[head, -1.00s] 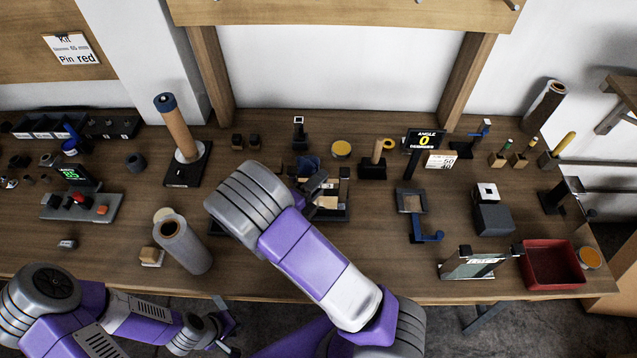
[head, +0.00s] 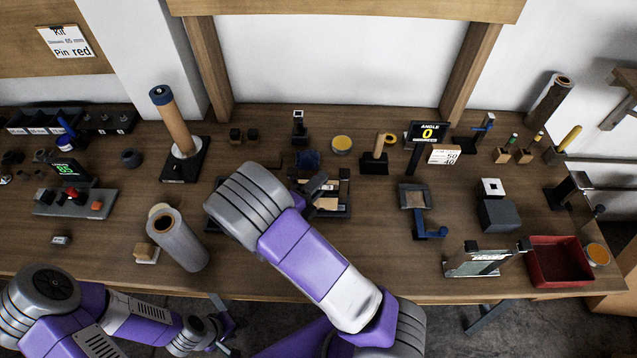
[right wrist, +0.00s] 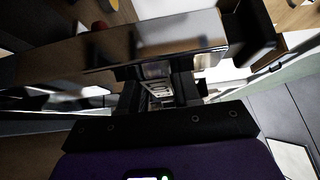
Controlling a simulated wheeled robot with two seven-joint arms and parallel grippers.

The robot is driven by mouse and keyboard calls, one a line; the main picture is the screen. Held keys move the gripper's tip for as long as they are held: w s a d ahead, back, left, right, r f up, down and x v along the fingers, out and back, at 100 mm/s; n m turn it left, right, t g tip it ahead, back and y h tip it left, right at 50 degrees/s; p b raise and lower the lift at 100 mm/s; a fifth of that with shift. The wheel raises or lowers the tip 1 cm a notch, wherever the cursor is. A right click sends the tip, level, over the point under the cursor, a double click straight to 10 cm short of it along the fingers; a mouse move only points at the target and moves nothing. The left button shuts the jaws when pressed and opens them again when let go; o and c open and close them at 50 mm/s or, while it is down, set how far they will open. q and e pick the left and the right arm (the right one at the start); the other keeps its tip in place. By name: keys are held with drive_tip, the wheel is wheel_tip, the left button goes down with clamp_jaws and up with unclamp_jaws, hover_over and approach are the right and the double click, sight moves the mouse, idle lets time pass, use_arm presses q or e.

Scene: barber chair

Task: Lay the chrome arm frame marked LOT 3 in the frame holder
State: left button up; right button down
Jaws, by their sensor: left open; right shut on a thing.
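In the right wrist view my right gripper (right wrist: 159,92) is shut on a shiny chrome arm frame (right wrist: 180,38), a broad mirror-like bar with a dark block at its right end. No LOT 3 mark can be read. My left gripper (head: 226,328) is open and empty, low in front of the table edge. A chrome piece with black ends (head: 478,263) stands at the table's front right. I cannot tell for certain which fixture is the frame holder.
A red bin (head: 559,263) stands right of that chrome piece. A grey fixture with a blue lever (head: 429,230) and a dark grey block (head: 497,215) stand behind. Bare wood shows near the front middle.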

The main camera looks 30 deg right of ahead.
drive_tip(key=c, duration=0.7)
unclamp_jaws()
drive_tip(key=p+v, duration=0.1)
drive_tip(key=v, duration=0.6)
drive_tip(key=shift+s+a, duration=0.1)
drive_tip(key=shift+a, duration=0.2)
